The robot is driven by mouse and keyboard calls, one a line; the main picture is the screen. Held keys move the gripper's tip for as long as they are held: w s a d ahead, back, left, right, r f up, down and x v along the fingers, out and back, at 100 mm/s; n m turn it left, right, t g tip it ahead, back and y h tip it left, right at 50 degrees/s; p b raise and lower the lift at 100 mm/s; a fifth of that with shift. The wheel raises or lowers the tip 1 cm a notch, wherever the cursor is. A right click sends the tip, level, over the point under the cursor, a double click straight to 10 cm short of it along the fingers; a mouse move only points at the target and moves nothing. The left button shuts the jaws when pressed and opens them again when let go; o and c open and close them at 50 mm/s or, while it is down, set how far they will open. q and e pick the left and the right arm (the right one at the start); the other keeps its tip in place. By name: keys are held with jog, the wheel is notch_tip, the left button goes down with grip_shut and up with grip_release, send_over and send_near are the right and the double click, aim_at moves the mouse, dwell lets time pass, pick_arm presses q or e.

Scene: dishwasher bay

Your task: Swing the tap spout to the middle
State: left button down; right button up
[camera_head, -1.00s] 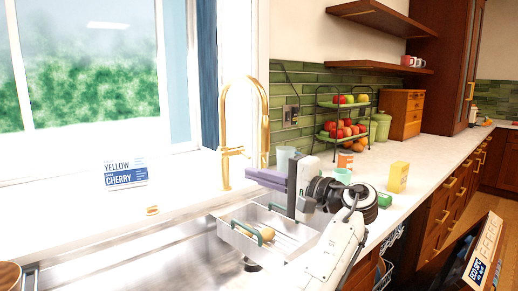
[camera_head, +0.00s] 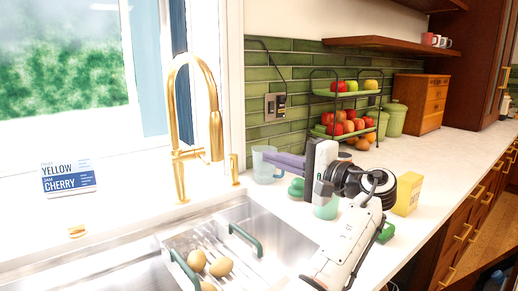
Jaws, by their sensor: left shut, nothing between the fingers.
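The brass tap (camera_head: 179,125) stands upright behind the sink (camera_head: 130,268), against the window side. Its arched spout (camera_head: 216,135) points to the right in the head view, its end hanging down on the right-basin side. My left gripper (camera_head: 270,158) is to the right of the spout, with a visible gap between them. Its purple fingers are together and empty, pointing left at the spout. They overlap a clear cup in the picture; I cannot tell if they touch it. My right gripper is not in view.
A rack (camera_head: 243,246) with green handles and several egg-shaped items sits in the right basin. The clear cup (camera_head: 265,174), a green cup (camera_head: 325,208) and a yellow box (camera_head: 407,194) stand on the counter. A two-tier fruit stand (camera_head: 311,112) is behind. A sign (camera_head: 68,178) stands left.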

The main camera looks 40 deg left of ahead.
pick_arm(q)
jog(key=s+a+p, duration=0.2)
jog(key=s+a, duration=0.1)
jog(key=a, duration=0.8)
jog(key=shift+s+p, duration=0.3)
jog(key=shift+s, duration=0.1)
jog(key=shift+r, duration=0.1)
